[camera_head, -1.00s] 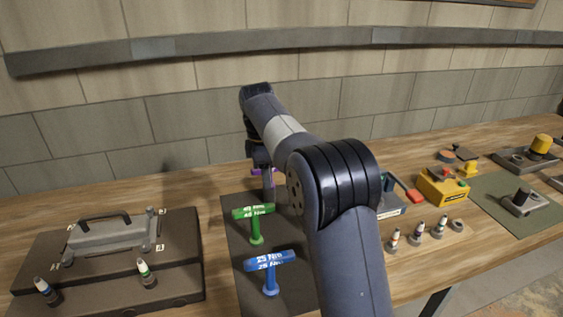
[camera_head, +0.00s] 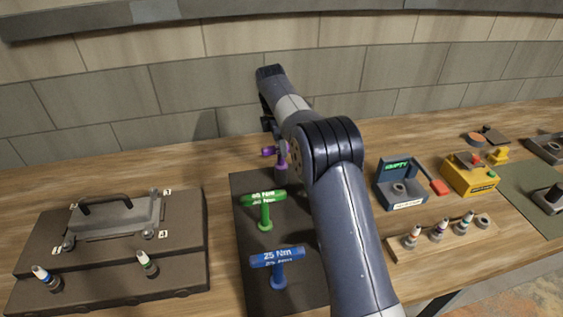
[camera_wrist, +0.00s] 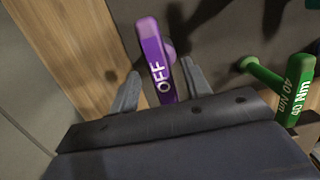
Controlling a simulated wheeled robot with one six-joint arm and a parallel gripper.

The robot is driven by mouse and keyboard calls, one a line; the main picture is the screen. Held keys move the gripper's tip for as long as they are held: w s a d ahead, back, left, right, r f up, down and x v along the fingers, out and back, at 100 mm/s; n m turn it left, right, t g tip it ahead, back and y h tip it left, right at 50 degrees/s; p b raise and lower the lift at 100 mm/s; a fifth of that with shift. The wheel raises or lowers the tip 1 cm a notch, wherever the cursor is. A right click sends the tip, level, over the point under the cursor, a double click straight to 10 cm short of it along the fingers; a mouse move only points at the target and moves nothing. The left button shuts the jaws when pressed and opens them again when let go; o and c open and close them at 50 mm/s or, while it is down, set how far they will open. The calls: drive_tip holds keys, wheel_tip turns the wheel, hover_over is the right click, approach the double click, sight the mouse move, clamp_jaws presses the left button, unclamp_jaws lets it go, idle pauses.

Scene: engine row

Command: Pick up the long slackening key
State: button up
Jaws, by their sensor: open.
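The long slackening key appears to be the purple T-handled key (camera_wrist: 151,50) marked OFF. In the wrist view its handle lies between the two fingers of my gripper (camera_wrist: 160,72), with a gap visible on each side. My gripper is open and is not closed on it. In the head view the purple key (camera_head: 282,161) shows at the back of the dark mat (camera_head: 243,185), partly hidden by my arm.
A green 40 Nm key (camera_head: 265,212) and a blue 25 Nm key (camera_head: 278,270) stand in front on the mat. The green key (camera_wrist: 291,85) is close right of my gripper in the wrist view.

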sight(281, 165)
drive_tip(key=f, duration=0.2)
drive_tip(key=f+p, duration=0.1)
drive_tip(key=f, duration=0.2)
drive_tip(key=shift+d, duration=0.2)
drive_tip(key=shift+r, duration=0.1)
drive_tip(key=shift+c, duration=0.6)
clamp_jaws()
